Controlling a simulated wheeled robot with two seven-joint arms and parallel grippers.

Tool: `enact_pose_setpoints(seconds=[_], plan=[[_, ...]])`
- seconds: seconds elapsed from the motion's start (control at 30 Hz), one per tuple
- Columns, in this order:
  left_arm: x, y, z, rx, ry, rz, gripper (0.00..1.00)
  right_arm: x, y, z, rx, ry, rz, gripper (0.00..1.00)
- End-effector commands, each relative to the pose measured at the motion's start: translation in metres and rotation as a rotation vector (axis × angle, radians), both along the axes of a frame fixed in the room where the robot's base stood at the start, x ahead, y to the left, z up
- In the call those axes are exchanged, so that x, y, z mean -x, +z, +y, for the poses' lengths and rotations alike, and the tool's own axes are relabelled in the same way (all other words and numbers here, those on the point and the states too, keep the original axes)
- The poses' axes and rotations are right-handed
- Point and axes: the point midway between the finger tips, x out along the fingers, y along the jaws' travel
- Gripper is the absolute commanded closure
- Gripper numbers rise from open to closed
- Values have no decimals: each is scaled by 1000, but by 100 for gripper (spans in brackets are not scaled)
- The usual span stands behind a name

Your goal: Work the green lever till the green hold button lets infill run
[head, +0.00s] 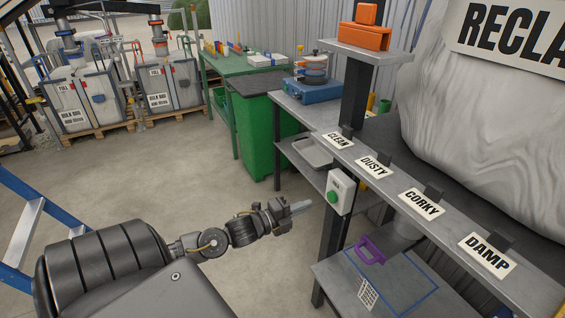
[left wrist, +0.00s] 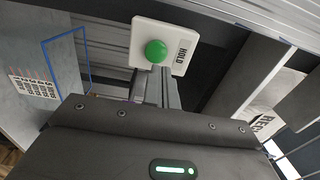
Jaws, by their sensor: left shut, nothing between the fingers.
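The green hold button (head: 333,197) sits on a white box fixed to the dark post of the bench. In the left wrist view the button (left wrist: 156,51) is round and domed, on a white plate marked HOLD (left wrist: 181,52). My left gripper (head: 308,203) is shut and empty, its fingertips pointing at the button from the left. In the left wrist view the fingers (left wrist: 157,80) lie just below the button; whether they touch it I cannot tell. I see no green lever in either view. My right gripper is not in view.
A shelf with labels CLEAN, DUSTY, CORKY and DAMP (head: 487,254) runs above the button. A purple handled thing (head: 371,249) lies on the lower shelf (head: 335,270). A blue ladder (head: 30,225) stands at left. Bulk bags (head: 88,98) stand behind. The floor between is clear.

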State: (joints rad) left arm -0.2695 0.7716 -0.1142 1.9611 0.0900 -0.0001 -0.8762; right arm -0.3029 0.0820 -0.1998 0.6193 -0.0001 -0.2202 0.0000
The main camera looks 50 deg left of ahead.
Motion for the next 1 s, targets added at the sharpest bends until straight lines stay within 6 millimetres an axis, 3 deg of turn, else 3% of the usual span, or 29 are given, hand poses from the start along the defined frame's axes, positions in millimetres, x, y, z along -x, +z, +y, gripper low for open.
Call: enact_pose_setpoints(seconds=[0.2, 0.4, 1.0], plan=[[36, -4, 5, 0, -13, 4, 100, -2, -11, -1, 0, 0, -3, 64], [56, -3, 12, 0, -12, 3, 100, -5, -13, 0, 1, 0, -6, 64], [62, -3, 14, 0, -10, 3, 100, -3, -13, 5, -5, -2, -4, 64]])
